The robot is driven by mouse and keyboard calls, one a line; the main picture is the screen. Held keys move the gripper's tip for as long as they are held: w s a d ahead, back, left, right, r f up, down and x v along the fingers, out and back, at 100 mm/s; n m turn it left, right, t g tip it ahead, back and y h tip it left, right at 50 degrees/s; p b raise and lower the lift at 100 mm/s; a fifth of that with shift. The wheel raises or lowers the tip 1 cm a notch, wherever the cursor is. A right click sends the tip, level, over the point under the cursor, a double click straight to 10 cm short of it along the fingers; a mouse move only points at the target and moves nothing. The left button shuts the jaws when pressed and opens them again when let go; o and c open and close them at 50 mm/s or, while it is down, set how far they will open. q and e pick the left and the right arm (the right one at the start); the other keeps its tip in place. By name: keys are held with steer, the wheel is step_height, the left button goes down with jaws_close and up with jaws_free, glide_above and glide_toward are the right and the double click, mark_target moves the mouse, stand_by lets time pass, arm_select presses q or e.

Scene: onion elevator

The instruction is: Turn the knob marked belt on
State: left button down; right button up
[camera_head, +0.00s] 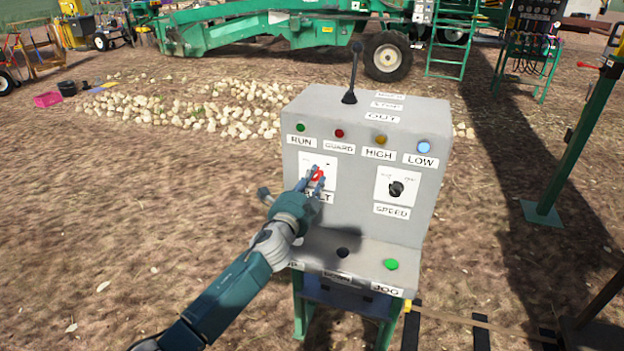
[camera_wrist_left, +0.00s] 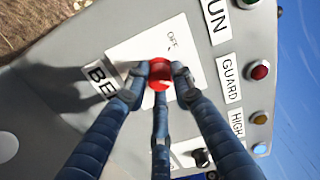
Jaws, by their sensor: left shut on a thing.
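The red belt knob (camera_head: 317,175) sits on a white plate (camera_head: 327,163) on the left of the grey control box's (camera_head: 350,200) front face, above the partly hidden BELT label (camera_head: 326,197). My left gripper (camera_head: 317,179) is shut on the red knob. In the left wrist view the knob (camera_wrist_left: 160,73) is between the blue fingers (camera_wrist_left: 160,80), with the word OFF readable on the plate beside it. The other marking on the plate is hidden or too small to read. My right gripper does not show.
A black speed knob (camera_head: 396,188) is to the right. Green, red, amber and blue lamps line the top, and a black lever (camera_head: 350,90) stands above. A green button (camera_head: 391,264) and a dark button (camera_head: 343,252) are on the lower ledge. Onions (camera_head: 200,110) lie behind.

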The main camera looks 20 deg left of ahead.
arm_select(q)
steer(key=shift+d+r+m, duration=0.3)
steer(key=shift+m, duration=0.4)
steer(key=shift+f, duration=0.15)
steer(key=c, duration=1.6)
jaws_free()
steer(key=shift+o, duration=0.7)
steer(key=shift+d, duration=0.15)
steer(key=shift+s+a+f, duration=0.2)
steer(key=shift+s, duration=0.1)
steer(key=s, duration=1.1)
steer(key=shift+s+r, duration=0.15)
steer(key=shift+s, duration=0.05)
